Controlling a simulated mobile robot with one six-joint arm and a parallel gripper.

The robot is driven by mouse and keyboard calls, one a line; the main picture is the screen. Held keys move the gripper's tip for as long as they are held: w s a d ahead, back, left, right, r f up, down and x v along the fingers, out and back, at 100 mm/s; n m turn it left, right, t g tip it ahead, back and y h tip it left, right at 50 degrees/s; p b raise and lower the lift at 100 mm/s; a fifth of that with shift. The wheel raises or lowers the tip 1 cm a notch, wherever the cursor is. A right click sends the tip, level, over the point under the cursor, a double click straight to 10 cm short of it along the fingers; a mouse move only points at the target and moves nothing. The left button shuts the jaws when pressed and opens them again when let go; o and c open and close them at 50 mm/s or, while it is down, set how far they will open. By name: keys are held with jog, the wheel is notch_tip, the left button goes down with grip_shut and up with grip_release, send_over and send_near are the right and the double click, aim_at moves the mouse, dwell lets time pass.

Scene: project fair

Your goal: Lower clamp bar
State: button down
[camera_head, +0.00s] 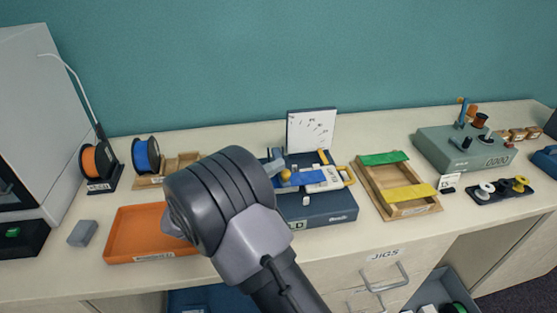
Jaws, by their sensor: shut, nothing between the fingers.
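A dark blue test fixture (325,207) stands on the counter near the middle. A bright blue bar (308,178) lies across its top, with a yellow knob (286,175) near its left end. My dark arm covers the fixture's left front. My gripper cannot be made out; my arm's large joint stands in front of that area.
A white scale board (311,130) stands behind the fixture. An orange tray (130,242) lies left, partly behind my arm. A wooden tray (433,207) with green and yellow strips stands close on the right. A grey-green counter box (450,158) is farther right.

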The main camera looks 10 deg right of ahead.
jog(key=shift+s+f+m, duration=0.2)
jog(key=shift+f+m, duration=0.2)
jog(key=shift+f, duration=0.1)
